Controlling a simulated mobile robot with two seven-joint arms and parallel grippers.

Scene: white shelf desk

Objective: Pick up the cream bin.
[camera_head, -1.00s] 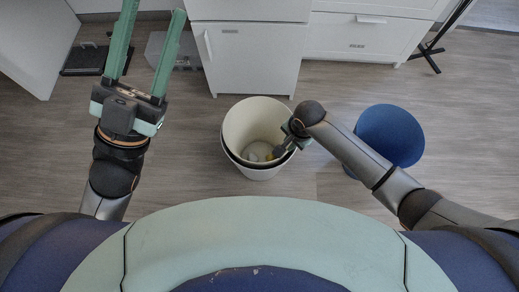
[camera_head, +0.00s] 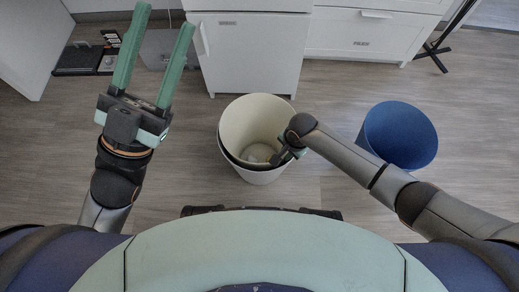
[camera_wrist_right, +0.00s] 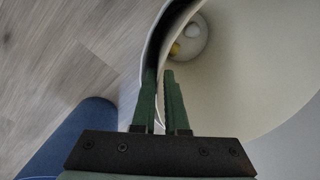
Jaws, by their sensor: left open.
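The cream bin (camera_head: 247,118) stands open-topped on the floor in the middle of the head view, with a dark band below its rim at the front left. Its pale inside fills the right of the right wrist view (camera_wrist_right: 245,75). My right gripper (camera_head: 288,153) is at the bin's right rim. In the right wrist view its fingers (camera_wrist_right: 160,95) are close together, one on each side of the bin wall, shut on it. My left gripper (camera_head: 163,22) is open and empty, off to the left of the bin.
A blue bin (camera_head: 400,135) stands on the floor to the right; it also shows in the right wrist view (camera_wrist_right: 75,135). White cabinets (camera_head: 248,55) are behind the cream bin. A small pale and yellow item (camera_wrist_right: 188,40) lies inside it.

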